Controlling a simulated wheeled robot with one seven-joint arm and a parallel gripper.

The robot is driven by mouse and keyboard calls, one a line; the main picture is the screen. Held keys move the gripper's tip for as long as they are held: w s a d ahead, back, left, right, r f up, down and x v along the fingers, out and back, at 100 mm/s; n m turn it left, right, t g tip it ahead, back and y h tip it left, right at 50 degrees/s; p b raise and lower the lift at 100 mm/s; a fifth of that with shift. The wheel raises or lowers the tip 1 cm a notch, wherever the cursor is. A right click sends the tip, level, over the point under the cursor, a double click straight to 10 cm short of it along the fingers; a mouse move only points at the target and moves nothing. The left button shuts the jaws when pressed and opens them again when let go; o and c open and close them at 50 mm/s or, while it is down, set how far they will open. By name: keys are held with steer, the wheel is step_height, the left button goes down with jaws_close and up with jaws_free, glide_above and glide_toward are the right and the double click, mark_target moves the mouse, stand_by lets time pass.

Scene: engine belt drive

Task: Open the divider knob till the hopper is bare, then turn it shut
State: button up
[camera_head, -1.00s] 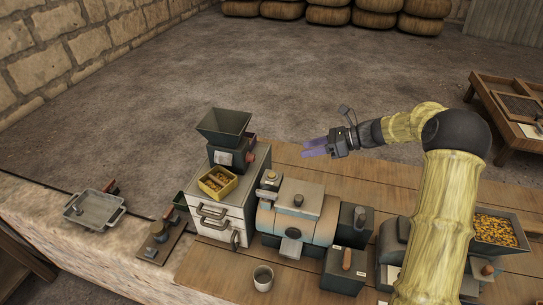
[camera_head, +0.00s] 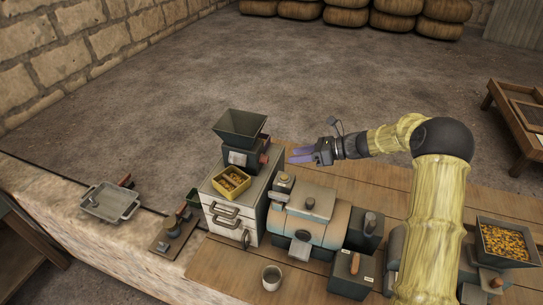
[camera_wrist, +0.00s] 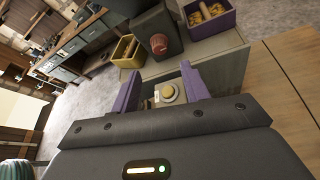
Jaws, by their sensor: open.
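A dark green hopper (camera_head: 240,128) tops a dark divider body on a white cabinet. No grain shows inside it from here, though its bottom is hard to see. A round red knob sits on the divider's side, facing me in the wrist view (camera_wrist: 158,44). A yellow bin (camera_head: 231,182) with grainy contents stands before the divider and shows in the wrist view (camera_wrist: 124,50). A purple bin (camera_wrist: 208,16) with yellow-brown contents is on another side. My gripper (camera_head: 301,155) is open and empty, its purple fingers right of the divider and apart from the knob.
A rounded machine (camera_head: 310,213) with a lid stands right of the cabinet. A second hopper (camera_head: 505,243), full of yellow grain, is at far right. A cup (camera_head: 271,278) stands in front, and a metal tray (camera_head: 110,202) lies left. Bare planks lie behind the rounded machine.

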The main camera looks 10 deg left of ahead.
mark_target(268, 159)
steer(key=p+x, duration=0.2)
steer(key=x, duration=0.7)
steer(key=shift+a, duration=0.2)
steer(key=shift+c, duration=0.5)
steer(key=shift+w, duration=0.1)
steer(key=c, duration=0.9)
